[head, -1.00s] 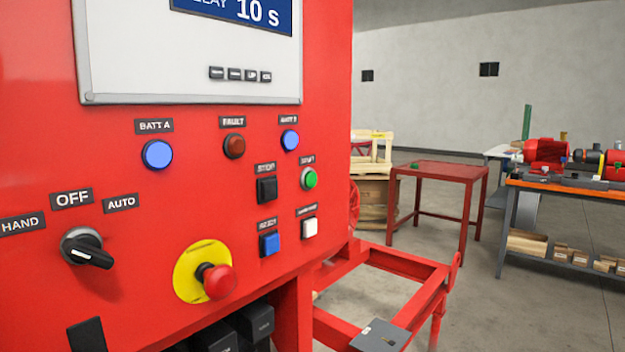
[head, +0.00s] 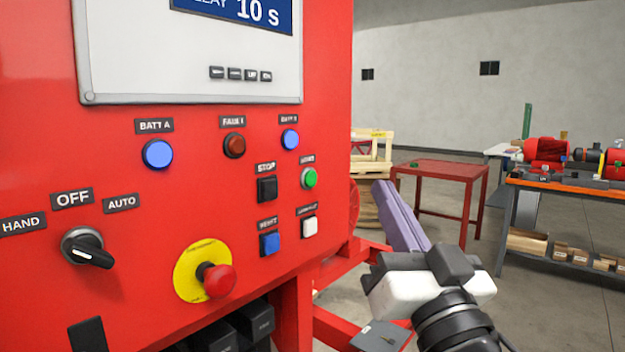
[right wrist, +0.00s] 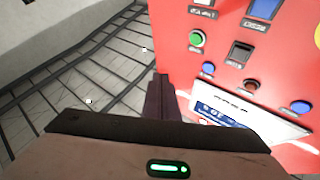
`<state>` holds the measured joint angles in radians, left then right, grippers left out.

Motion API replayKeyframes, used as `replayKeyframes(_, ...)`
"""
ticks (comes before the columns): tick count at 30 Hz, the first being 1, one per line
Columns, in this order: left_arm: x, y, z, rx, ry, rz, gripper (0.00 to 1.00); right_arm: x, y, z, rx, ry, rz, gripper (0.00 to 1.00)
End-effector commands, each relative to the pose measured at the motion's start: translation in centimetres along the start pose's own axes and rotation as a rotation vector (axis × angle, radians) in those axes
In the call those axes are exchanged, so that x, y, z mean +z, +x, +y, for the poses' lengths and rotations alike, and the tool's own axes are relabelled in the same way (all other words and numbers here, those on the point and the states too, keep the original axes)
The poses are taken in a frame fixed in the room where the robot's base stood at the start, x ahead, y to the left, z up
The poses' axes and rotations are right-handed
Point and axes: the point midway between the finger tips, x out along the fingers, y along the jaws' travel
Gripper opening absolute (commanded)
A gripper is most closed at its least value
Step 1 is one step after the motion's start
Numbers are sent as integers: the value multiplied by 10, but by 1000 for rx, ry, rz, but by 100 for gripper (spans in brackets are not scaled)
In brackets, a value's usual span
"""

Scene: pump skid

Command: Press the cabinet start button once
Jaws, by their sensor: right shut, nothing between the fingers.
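The green start button (head: 309,178) sits on the right part of the red cabinet front (head: 130,220), under a small label. It also shows in the right wrist view (right wrist: 196,38), where the cabinet appears upside down. My right gripper (head: 384,190) is shut and empty, its purple-grey fingers pointing up and forward, to the right of the cabinet edge in the head view. In the right wrist view its fingertips (right wrist: 161,80) are apart from the green button in the picture. My left gripper is out of view.
Near the start button are a black stop button (head: 267,188), a blue reset button (head: 270,243) and a white button (head: 310,227). A red emergency stop (head: 219,281) and a selector switch (head: 88,249) are further left. A red table (head: 455,170) stands behind.

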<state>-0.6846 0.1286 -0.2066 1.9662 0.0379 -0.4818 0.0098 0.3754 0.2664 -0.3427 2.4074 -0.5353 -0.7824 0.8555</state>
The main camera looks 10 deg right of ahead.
Motion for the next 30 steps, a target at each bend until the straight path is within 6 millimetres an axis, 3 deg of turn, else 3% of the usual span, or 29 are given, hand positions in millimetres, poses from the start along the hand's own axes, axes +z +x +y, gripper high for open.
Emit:
replayKeyframes(8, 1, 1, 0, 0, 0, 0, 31, 5, 5, -3, 0, 0, -3, 0)
replayKeyframes(21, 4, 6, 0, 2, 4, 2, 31, 36, 45, -33, 0, 0, -3, 0)
replayKeyframes(30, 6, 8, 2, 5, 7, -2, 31, 46, 60, -44, 0, -1, -2, 0)
